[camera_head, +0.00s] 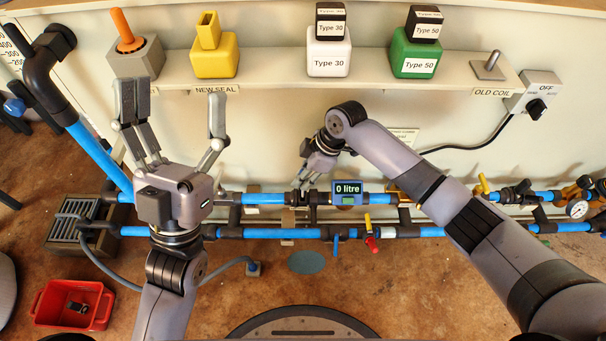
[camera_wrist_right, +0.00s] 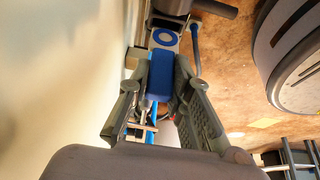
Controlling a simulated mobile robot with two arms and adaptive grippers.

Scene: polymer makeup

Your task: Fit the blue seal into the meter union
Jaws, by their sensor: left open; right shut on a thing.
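The blue water meter (camera_head: 347,187) reads "0 litre" on the upper pipe line, with a dark union fitting (camera_head: 313,198) beside it on the left. My right gripper (camera_head: 302,180) is just above and left of that fitting, fingers pointing down. In the right wrist view its fingers (camera_wrist_right: 164,62) are shut on a blue piece (camera_wrist_right: 161,82). A blue ring with a pale centre (camera_wrist_right: 163,38) shows at its far end; I cannot tell whether it touches the union. My left gripper (camera_head: 174,97) is open and empty, fingers up, left of the meter.
A shelf (camera_head: 372,62) holds a grey block (camera_head: 137,62), a yellow block (camera_head: 214,62), a white Type 30 block (camera_head: 329,57) and a green Type 50 block (camera_head: 414,55). A red bin (camera_head: 50,313) stands at lower left. Two blue pipe lines run across below the shelf.

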